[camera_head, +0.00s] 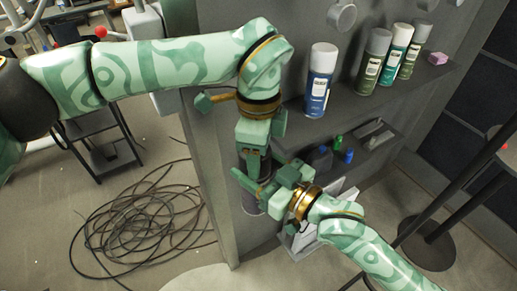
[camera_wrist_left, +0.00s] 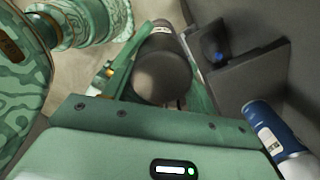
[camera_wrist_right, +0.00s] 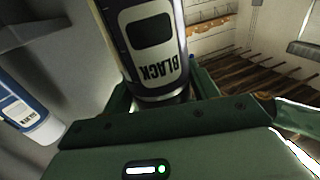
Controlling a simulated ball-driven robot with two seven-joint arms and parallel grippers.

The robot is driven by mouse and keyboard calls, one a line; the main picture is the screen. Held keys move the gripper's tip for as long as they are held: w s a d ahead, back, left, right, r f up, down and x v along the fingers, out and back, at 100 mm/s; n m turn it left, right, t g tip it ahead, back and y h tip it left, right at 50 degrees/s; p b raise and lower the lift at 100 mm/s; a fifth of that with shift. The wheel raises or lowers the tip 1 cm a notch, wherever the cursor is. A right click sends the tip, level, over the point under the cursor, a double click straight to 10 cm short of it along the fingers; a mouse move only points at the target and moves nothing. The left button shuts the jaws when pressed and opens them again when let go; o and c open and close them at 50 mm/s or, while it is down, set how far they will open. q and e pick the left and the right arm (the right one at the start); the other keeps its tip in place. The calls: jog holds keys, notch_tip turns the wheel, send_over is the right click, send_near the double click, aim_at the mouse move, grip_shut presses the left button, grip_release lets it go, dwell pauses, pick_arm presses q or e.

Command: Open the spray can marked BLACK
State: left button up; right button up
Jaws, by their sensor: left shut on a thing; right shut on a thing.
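The spray can marked BLACK (camera_wrist_right: 150,50) shows in the right wrist view, its light label upside down there. In the head view only parts of the can (camera_head: 250,206) show between and below my grippers. Its dark grey rounded cap (camera_wrist_left: 163,75) is between the fingers in the left wrist view. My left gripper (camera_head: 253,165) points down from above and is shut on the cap. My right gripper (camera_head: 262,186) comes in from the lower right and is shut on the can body. The fingers hide much of the can, and I cannot tell whether the cap has loosened.
Small bottles (camera_head: 348,156) stand on the lower shelf. Coiled cable (camera_head: 145,220) lies on the floor.

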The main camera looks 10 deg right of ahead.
pick_arm(q)
jog(key=shift+r, duration=0.2)
pick_arm(e)
jog(key=shift+r, duration=0.1)
pick_arm(q)
jog(key=shift+r, duration=0.9)
jog(key=shift+r, duration=0.1)
